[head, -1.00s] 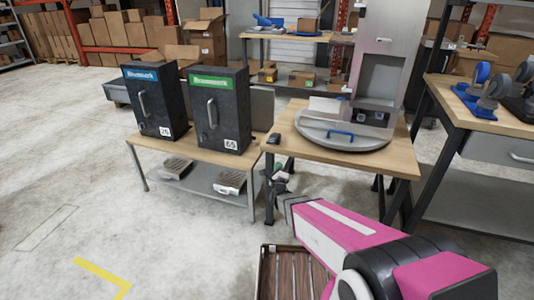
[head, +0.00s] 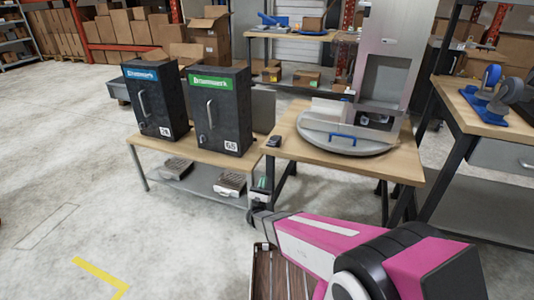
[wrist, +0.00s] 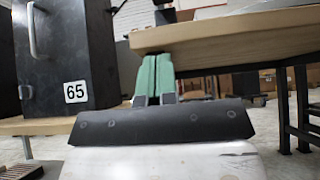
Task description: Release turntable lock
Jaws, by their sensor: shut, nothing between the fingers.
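The grey round turntable (head: 372,143) with a blue handle (head: 341,137) lies on the wooden table right of centre. A small black device (head: 274,141) sits at that table's left edge; I cannot tell whether it is the lock. A dark object on the table edge shows in the wrist view (wrist: 165,15). My gripper (head: 263,183) is below and left of the small device, in front of the gap between the two tables. In the wrist view its green fingers (wrist: 155,75) are together and empty, overlapping the view of the table's edge.
Two black dispensers, one blue-labelled (head: 148,105) and one green-labelled (head: 221,115), stand on the left table (head: 186,149). The right workbench (head: 483,122) holds blue-and-grey parts. A grey tower (head: 400,40) rises behind the turntable. Floor at left is clear.

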